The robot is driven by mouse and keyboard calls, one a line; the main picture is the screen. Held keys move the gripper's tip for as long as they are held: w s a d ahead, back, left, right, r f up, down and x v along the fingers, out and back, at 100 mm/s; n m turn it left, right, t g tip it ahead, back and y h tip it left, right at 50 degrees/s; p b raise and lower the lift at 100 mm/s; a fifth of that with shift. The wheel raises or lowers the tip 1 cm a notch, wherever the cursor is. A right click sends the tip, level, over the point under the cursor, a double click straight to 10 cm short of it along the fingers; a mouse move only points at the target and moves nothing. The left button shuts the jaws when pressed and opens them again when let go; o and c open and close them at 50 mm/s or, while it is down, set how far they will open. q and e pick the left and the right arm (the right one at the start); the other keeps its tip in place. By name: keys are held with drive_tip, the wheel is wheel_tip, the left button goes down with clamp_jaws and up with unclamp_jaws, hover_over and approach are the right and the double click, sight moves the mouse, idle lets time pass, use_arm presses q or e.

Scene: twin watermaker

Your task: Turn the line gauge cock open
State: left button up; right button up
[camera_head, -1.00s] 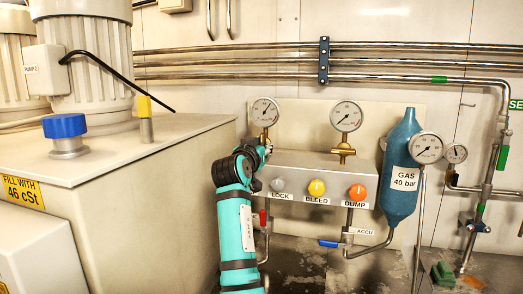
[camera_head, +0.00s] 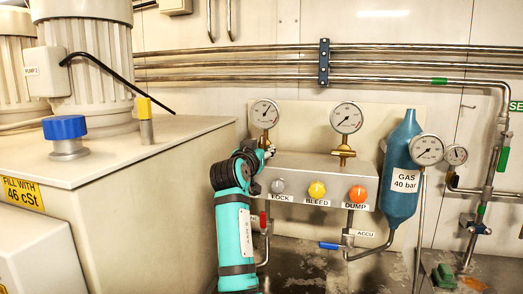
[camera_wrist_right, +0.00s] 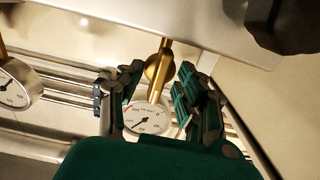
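Two round gauges stand on the metal valve block, a left gauge (camera_head: 265,113) and a right gauge (camera_head: 346,117), each on a brass cock. The right cock (camera_head: 343,153) shows clearly; the left one is mostly hidden behind my right gripper (camera_head: 264,153). In the right wrist view the picture is upside down: a gauge (camera_wrist_right: 148,119) and its brass cock (camera_wrist_right: 158,67) lie between the dark green fingers of my right gripper (camera_wrist_right: 159,76). The fingers are apart, and I see no clear contact with the brass. My left gripper is not in view.
The valve block (camera_head: 320,166) carries a grey LOCK knob (camera_head: 278,186), a yellow BLEED knob (camera_head: 317,188) and an orange DUMP knob (camera_head: 357,194), just below and right of my gripper. A blue gas bottle (camera_head: 403,170) stands at right, a large tank (camera_head: 150,190) at left.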

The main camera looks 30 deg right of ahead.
drive_tip(key=v, duration=0.6)
drive_tip(key=shift+s+a, duration=0.2)
drive_tip(key=shift+a, duration=0.1)
